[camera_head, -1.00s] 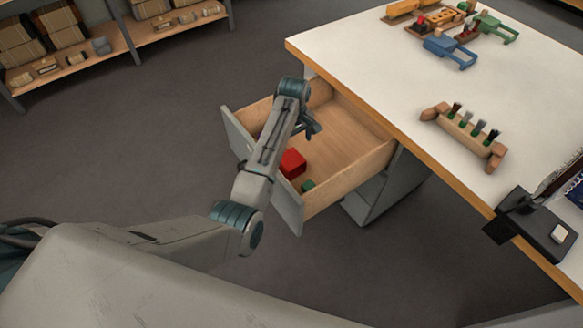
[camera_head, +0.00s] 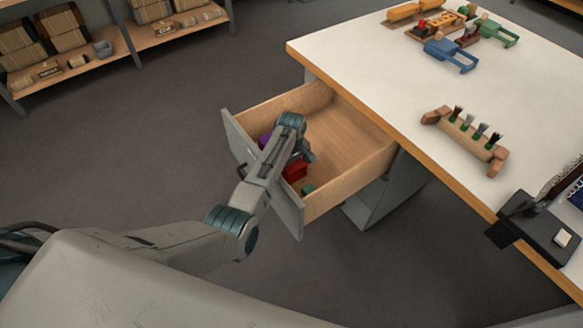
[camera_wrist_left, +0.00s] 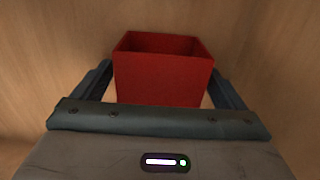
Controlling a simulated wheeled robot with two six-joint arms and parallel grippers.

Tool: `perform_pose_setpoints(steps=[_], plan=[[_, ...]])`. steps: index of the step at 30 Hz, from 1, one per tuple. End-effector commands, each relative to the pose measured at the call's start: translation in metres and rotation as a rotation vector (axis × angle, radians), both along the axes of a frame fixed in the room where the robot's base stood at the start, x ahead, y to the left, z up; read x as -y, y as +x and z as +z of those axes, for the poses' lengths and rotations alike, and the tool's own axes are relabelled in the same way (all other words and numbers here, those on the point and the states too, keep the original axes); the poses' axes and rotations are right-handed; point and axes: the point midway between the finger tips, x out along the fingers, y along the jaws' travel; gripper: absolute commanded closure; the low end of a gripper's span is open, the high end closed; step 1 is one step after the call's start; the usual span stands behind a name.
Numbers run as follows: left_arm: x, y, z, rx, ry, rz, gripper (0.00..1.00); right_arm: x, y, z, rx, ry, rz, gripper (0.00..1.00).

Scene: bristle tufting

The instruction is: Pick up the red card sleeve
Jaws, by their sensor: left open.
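The red card sleeve (camera_head: 295,171) is a small red box with an open top inside the open drawer (camera_head: 355,178). In the left wrist view the sleeve (camera_wrist_left: 163,78) stands upright between the fingers of my left gripper (camera_wrist_left: 162,88). The fingers are open, one to each side of the sleeve. In the head view my left gripper (camera_head: 304,156) is over the drawer and partly covers the sleeve. The sleeve still rests in the drawer, as far as I can tell. My right gripper is not in view.
A purple item (camera_head: 264,140) and a green block (camera_head: 308,188) lie in the drawer near its front. The drawer walls are close around my gripper. The white table (camera_head: 400,75) above holds a brush rack (camera_head: 465,140), clamps and a black device (camera_head: 540,228).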

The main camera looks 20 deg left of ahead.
Motion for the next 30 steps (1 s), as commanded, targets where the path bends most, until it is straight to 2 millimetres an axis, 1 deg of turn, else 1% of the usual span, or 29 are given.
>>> perform_pose_setpoints(steps=[5,8,12,13,19,22,26,30], plan=[[0.000,0.000,0.000,0.001,-0.001,0.000,0.07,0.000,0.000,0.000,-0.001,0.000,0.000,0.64],[0.000,0.000,0.000,0.000,0.000,0.000,0.25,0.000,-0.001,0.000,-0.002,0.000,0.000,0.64],[0.000,0.000,0.000,0.000,0.000,0.000,0.52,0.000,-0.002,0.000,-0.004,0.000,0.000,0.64],[0.000,0.000,0.000,0.000,0.000,0.000,0.54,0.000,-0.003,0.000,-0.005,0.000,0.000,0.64],[0.000,0.000,0.000,0.000,0.000,0.000,0.55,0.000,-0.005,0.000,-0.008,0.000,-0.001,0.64],[0.000,0.001,0.005,0.002,0.000,0.000,0.55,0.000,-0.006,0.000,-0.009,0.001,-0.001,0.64],[0.000,0.001,0.024,0.004,-0.001,0.000,0.55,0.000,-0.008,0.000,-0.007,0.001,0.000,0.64],[0.000,0.001,0.053,0.004,-0.001,0.000,0.55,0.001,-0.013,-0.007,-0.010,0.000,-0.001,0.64]])
